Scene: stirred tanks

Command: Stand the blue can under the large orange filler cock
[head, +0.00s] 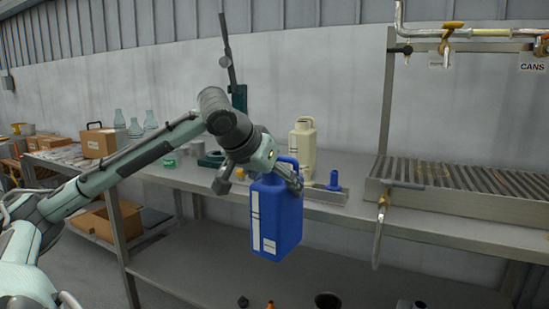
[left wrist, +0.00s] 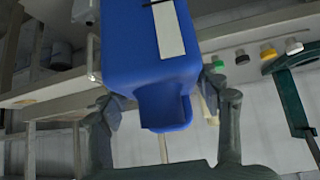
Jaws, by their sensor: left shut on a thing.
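The blue can (head: 276,220) hangs upright in my left gripper (head: 284,172), in front of the bench edge and clear of the bench top. The gripper is shut on its top handle. In the left wrist view the can (left wrist: 150,55) fills the upper middle, with a white label on its side, and the fingers (left wrist: 165,112) lie either side of its handle end. An orange filler cock (head: 451,30) hangs from the pipe at the upper right, above the slatted rack. Another orange-brass cock (head: 541,46) is at the right edge. I cannot tell which is large. My right gripper is out of view.
The slatted metal rack (head: 455,183) stands on the bench's right part, its slats bare. A cream can (head: 302,146) and a blue bottle (head: 334,180) stand behind my gripper.

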